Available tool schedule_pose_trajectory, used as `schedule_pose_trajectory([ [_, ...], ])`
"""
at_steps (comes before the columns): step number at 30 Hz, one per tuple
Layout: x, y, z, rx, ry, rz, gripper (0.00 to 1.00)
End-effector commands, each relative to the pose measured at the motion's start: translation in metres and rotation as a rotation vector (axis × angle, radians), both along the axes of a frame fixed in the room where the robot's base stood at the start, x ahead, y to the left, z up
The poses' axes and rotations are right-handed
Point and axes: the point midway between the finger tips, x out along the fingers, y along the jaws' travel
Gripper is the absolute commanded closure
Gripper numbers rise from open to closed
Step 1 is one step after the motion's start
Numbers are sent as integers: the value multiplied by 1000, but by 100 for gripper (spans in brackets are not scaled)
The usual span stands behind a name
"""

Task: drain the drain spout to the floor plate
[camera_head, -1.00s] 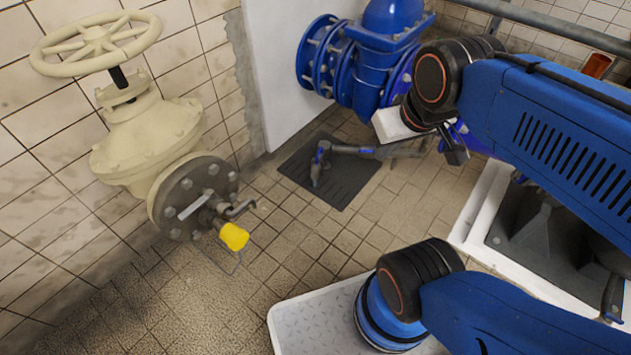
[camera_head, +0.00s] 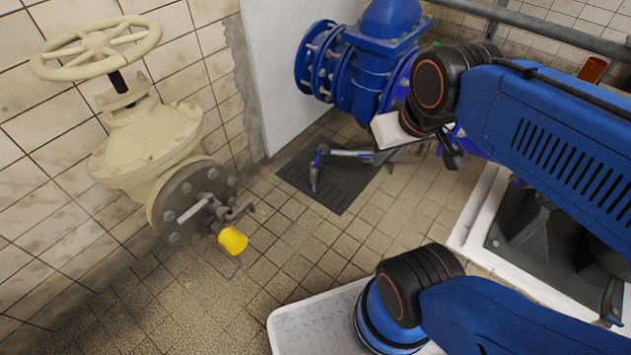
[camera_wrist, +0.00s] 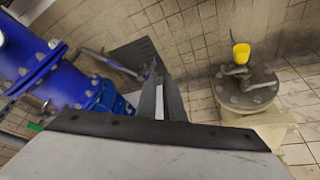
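The drain spout (camera_head: 345,154) is a grey pipe with a blue part near its bend. It runs from the blue pipework, and its end points down over the floor plate (camera_head: 340,196). The plate is dark, ribbed and flat on the tiles. In the wrist view the spout (camera_wrist: 118,66) and the plate (camera_wrist: 137,51) show beyond my gripper. My gripper (camera_head: 453,155) hangs to the right of the spout, seemingly apart from it. In the wrist view its fingers (camera_wrist: 161,98) hold nothing I can make out. Their gap is unclear.
A cream valve (camera_head: 140,130) with a handwheel and a yellow-capped outlet (camera_head: 232,239) stands at the left wall. Blue flanged pipework (camera_head: 365,65) stands behind the plate. A white-edged pit (camera_head: 478,215) lies at the right. Tiles left of the plate are clear.

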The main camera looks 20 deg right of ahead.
Motion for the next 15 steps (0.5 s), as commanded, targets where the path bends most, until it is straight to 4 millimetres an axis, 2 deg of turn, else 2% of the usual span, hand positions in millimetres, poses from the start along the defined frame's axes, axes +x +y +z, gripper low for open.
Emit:
schedule_pose_trajectory([
  [1, 1, 0, 0, 0, 1, -1, 78],
  [5, 13, -2, 0, 1, 5, -9, 47],
  [11, 59, -11, -4, 3, 8, -40, 0],
  [15, 95, -20, -10, 5, 9, -63, 0],
])
